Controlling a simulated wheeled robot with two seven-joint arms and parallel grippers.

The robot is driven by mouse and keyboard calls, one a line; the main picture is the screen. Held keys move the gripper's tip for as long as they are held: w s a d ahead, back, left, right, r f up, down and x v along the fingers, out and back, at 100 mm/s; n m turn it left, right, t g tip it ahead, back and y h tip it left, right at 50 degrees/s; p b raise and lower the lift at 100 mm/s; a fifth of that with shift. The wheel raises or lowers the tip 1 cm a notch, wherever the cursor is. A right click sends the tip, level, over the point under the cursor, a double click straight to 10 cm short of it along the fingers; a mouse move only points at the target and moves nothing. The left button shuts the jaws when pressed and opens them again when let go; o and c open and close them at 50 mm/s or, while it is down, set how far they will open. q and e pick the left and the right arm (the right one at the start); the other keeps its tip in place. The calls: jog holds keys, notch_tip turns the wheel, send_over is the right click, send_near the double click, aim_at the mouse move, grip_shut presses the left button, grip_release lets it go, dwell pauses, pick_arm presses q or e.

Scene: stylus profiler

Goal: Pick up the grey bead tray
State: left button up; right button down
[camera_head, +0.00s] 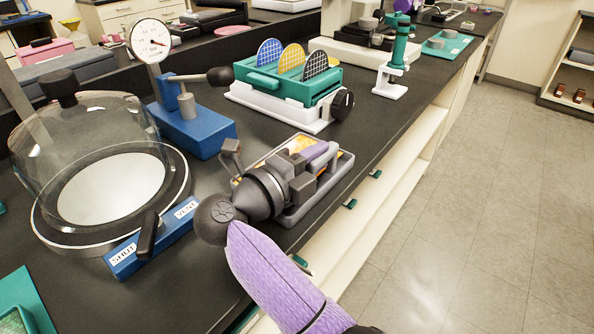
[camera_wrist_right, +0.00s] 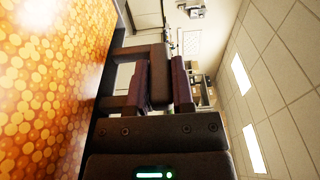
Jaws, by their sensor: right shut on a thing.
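The grey bead tray (camera_head: 338,178) is a shallow rounded tray with orange beads in it, at the front edge of the black bench in the head view. My right gripper (camera_head: 314,164) reaches over it from the front and is shut on its near right side. The gripper hides much of the tray's middle. In the right wrist view the orange beads (camera_wrist_right: 50,80) fill the left side, and the purple-padded fingers (camera_wrist_right: 160,82) have a grey part between them. I cannot tell whether the tray touches the bench. My left gripper is not in view.
A glass bell jar (camera_head: 85,150) with a blue SHUT/VENT valve block (camera_head: 150,245) stands left of the tray. A blue dial gauge stand (camera_head: 190,125) and a teal rack of round discs (camera_head: 290,85) stand behind it. Open floor (camera_head: 470,200) lies to the right.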

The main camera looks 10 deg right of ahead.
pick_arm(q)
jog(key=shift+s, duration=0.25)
pick_arm(e)
jog(key=shift+r, duration=0.35)
notch_tip(320, 180, up, 9)
jog(key=p, duration=0.4)
jog(key=shift+r, duration=0.25)
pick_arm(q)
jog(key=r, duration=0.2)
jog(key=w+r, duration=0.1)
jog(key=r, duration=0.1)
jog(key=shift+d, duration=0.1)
pick_arm(e)
jog(key=c, duration=1.1)
grip_release()
jog(key=shift+c, duration=0.2)
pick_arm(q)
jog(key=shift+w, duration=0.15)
pick_arm(e)
grip_shut()
